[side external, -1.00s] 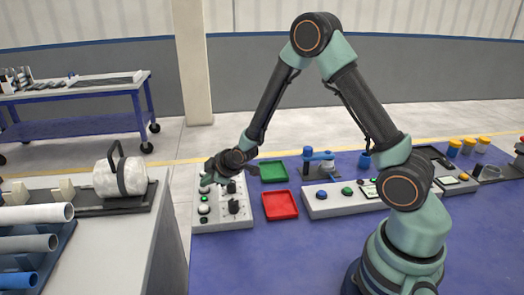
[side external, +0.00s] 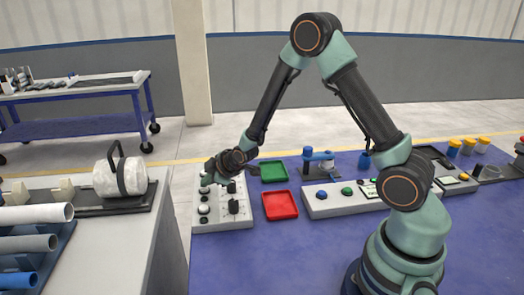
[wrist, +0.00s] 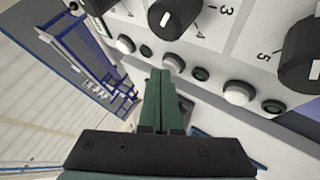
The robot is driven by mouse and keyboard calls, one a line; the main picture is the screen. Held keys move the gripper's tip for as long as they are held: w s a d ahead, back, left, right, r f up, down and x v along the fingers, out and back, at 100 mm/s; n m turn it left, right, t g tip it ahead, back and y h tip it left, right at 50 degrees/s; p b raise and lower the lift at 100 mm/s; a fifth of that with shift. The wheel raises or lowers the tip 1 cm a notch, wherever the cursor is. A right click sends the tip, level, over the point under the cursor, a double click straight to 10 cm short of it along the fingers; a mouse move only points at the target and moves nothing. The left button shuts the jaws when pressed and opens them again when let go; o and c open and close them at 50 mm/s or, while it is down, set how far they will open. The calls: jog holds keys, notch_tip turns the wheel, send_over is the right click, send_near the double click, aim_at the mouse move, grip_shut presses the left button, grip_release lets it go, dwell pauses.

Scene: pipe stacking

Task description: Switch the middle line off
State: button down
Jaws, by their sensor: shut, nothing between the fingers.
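The light grey control panel (side external: 218,226) stands at the left edge of the blue table. In the wrist view it shows black rotary knobs with white pointers, the middle one (wrist: 172,18) among them, and a row of white and black round buttons. My gripper (wrist: 164,76) is shut and empty, its green fingertips right at the middle white button (wrist: 174,62). I cannot tell whether they touch it. A black button (wrist: 200,74) sits just right of the tips. In the side view my gripper (side external: 207,180) is over the panel's far left part, partly hiding it.
A green tray (side external: 273,172) and a red tray (side external: 280,205) lie right of the panel. A longer console (side external: 330,205) with coloured buttons is further right. A grey bench (side external: 120,240) with pipes stands at the left.

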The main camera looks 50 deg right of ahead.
aim_at(207, 189)
jog(key=shift+w+r, duration=0.1)
jog(key=shift+r, duration=2.95)
jog(key=s+a+r+m+g, duration=0.2)
jog(key=s+r+m, duration=0.2)
jog(key=s+r, duration=0.65)
jog(key=s+r+m+g, duration=0.1)
jog(key=s+r+m, duration=0.3)
jog(key=s, duration=0.9)
jog(key=shift+s+a+g, duration=0.15)
jog(key=shift+a+g, duration=0.1)
jog(key=shift+g, duration=0.05)
